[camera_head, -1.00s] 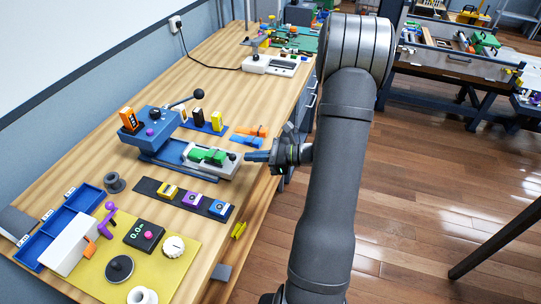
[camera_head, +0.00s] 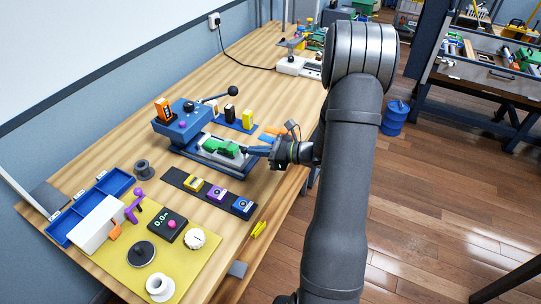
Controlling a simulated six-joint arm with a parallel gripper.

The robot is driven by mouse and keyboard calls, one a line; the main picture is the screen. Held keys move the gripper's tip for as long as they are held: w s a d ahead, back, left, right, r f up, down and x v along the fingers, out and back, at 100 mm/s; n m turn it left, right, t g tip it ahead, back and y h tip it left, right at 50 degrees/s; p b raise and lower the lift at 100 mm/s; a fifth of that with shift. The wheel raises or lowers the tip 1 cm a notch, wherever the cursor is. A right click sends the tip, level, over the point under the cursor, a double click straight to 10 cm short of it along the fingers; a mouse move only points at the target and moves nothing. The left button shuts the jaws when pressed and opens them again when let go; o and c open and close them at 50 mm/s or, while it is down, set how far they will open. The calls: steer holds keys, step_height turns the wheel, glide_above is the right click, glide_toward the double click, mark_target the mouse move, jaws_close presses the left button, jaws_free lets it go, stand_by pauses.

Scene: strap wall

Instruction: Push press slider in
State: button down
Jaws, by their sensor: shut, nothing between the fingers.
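The blue press (camera_head: 183,124) stands on the wooden bench, with an orange block on top and a lever with a black ball at its back. Its light grey slider (camera_head: 208,158), carrying a green part (camera_head: 221,147), lies on the blue base on the press's right side. Much of the slider sits close to the press body. My gripper (camera_head: 250,152) is shut and empty. Its fingertips point left at the slider's outer right end and appear to touch it; the exact contact is too small to tell.
Behind the slider stand several coloured blocks on a blue strip (camera_head: 232,121). In front lies a dark strip (camera_head: 208,190) with small coloured blocks. A yellow board (camera_head: 188,255) and a blue tray (camera_head: 115,182) lie nearer. The bench's right edge runs beneath my gripper.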

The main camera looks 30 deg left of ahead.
steer(key=a, duration=0.5)
steer(key=shift+a, duration=0.15)
steer(key=shift+a+r, duration=0.1)
steer(key=shift+a, duration=0.25)
steer(key=shift+r, duration=0.1)
steer(key=v, duration=1.4)
steer(key=shift+d, duration=0.3)
glide_toward(242, 145)
steer(key=s+a, duration=0.1)
steer(key=a, duration=0.1)
steer(key=s+a+r, duration=0.1)
steer(key=s+a, duration=0.1)
steer(key=s+a+r, duration=0.1)
steer(key=s+a, duration=0.1)
steer(key=a, duration=0.1)
steer(key=shift+a, duration=0.15)
